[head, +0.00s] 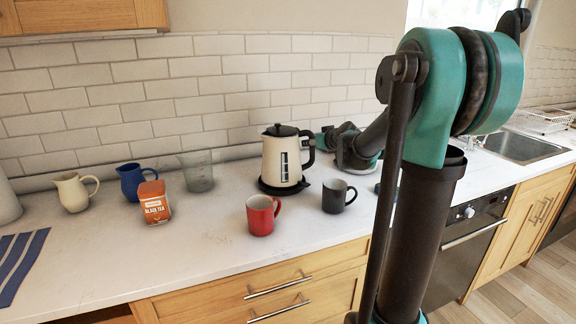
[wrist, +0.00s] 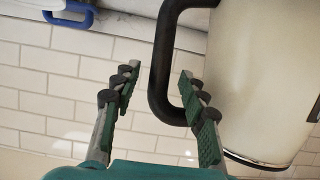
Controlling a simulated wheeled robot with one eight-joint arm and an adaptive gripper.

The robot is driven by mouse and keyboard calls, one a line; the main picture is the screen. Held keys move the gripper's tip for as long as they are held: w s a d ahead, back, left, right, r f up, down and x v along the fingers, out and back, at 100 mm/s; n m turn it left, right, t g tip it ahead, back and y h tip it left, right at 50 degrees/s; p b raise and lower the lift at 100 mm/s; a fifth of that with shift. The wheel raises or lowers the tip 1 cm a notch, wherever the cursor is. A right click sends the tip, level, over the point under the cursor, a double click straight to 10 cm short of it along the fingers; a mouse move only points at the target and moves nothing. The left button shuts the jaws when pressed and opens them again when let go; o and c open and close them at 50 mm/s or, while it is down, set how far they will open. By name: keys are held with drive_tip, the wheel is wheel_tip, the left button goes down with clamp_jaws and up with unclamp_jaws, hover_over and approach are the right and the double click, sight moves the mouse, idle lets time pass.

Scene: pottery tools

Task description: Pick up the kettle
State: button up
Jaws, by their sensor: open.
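The cream kettle (head: 281,160) with a dark lid and black handle (head: 308,150) stands upright on its dark base on the counter. My gripper (head: 322,139) is at the handle side, on the kettle's right in the head view. In the wrist view my gripper (wrist: 159,72) is open, with one finger on each side of the black handle (wrist: 160,60). The right finger lies in the gap between the handle and the kettle body (wrist: 255,80). A gap shows between the left finger and the handle. The fingers' contact with the handle is hard to tell in the head view.
A red mug (head: 262,216) and a dark grey mug (head: 337,197) stand in front of the kettle. A clear measuring cup (head: 197,171), tea box (head: 153,202), blue jug (head: 131,182) and cream jug (head: 73,192) stand left. The tiled wall (head: 225,88) is close behind.

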drive_tip(key=x, duration=0.5)
drive_tip(key=shift+f, duration=0.2)
clamp_jaws()
idle(0.5)
